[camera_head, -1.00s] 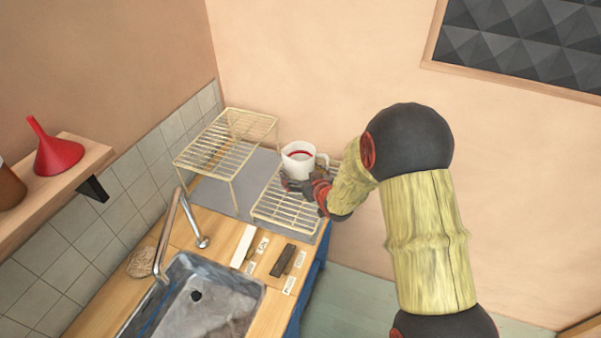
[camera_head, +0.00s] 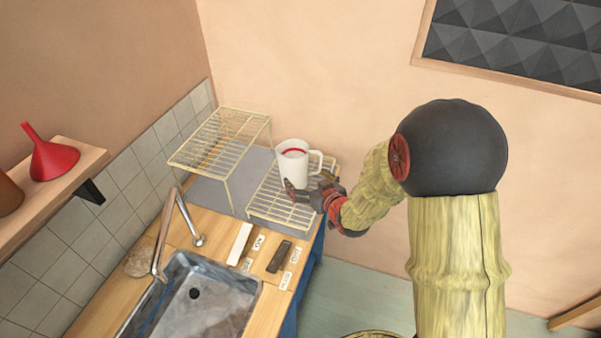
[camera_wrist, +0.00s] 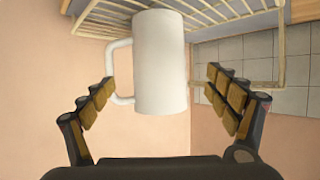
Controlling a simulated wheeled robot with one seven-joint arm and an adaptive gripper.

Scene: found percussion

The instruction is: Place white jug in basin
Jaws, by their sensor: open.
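The white jug (camera_head: 293,165) has a red band showing inside its rim and a handle on its right side. It is upright at the low wire rack (camera_head: 283,207). My gripper (camera_head: 303,190) is at the jug in the head view, its fingers partly overlapping the jug's lower side. In the wrist view the jug (camera_wrist: 160,62) lies between the open fingers of my gripper (camera_wrist: 168,100), with gaps on both sides and its handle toward the left finger. The basin (camera_head: 205,310) is a grey metal sink at the lower left, with a dark drain; it looks empty.
A taller wire rack (camera_head: 222,140) stands left of the jug. A faucet (camera_head: 172,225) rises behind the basin. A white block (camera_head: 240,243) and a dark block (camera_head: 279,256) lie on the wooden counter between rack and basin. A shelf with a red funnel (camera_head: 52,155) is at left.

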